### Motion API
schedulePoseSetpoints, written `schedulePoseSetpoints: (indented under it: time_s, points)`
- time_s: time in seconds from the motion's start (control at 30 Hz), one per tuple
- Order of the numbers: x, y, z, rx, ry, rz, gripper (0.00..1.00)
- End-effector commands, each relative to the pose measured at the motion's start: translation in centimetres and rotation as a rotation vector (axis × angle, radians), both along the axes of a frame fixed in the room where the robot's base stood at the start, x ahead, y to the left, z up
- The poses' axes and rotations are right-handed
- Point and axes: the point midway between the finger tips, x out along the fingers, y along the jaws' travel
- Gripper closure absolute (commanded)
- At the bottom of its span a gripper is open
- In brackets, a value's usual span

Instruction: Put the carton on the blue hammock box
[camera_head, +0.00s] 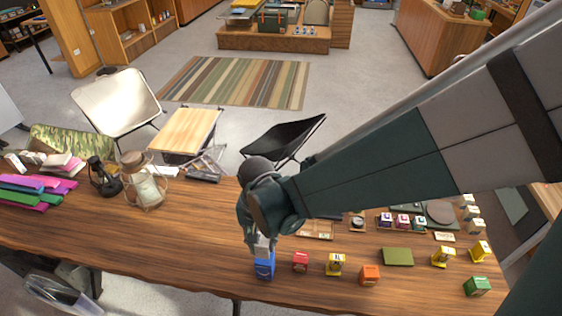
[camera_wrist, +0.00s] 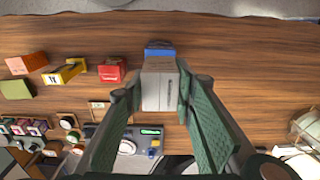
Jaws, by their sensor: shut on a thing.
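The carton (camera_wrist: 160,86) is pale grey-white with small dark print on its side. My gripper (camera_wrist: 158,94) is shut on it, with one finger on each side. In the head view my gripper (camera_head: 261,236) points down at the table's front part, and the pale carton (camera_head: 261,246) shows below it. The blue hammock box (camera_head: 265,269) stands on the table directly under the carton. In the wrist view only a strip of the blue box (camera_wrist: 160,48) shows past the carton's end. Whether the carton touches the box's top I cannot tell.
A red box (camera_head: 300,262) stands close to the right of the blue box. A yellow box (camera_head: 335,264), an orange box (camera_head: 369,275) and a flat olive item (camera_head: 397,256) lie farther right. The wooden table (camera_head: 170,255) is clear left of the blue box. A lantern (camera_head: 146,188) stands farther left.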

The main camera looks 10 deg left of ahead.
Motion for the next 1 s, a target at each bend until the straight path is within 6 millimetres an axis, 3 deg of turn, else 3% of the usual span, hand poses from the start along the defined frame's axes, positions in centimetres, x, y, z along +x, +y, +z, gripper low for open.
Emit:
schedulePoseSetpoints:
  time_s: [0.33,0.9,0.93,1.0]
  points:
    - [0.0,0.0,-2.9,0.0,0.0,0.0,0.9]
    - [0.0,0.0,-3.7,0.0,0.0,0.0,0.9]
    - [0.0,0.0,-3.6,0.0,0.0,0.0,0.71]
    - [0.0,0.0,-3.6,0.0,0.0,0.0,0.62]
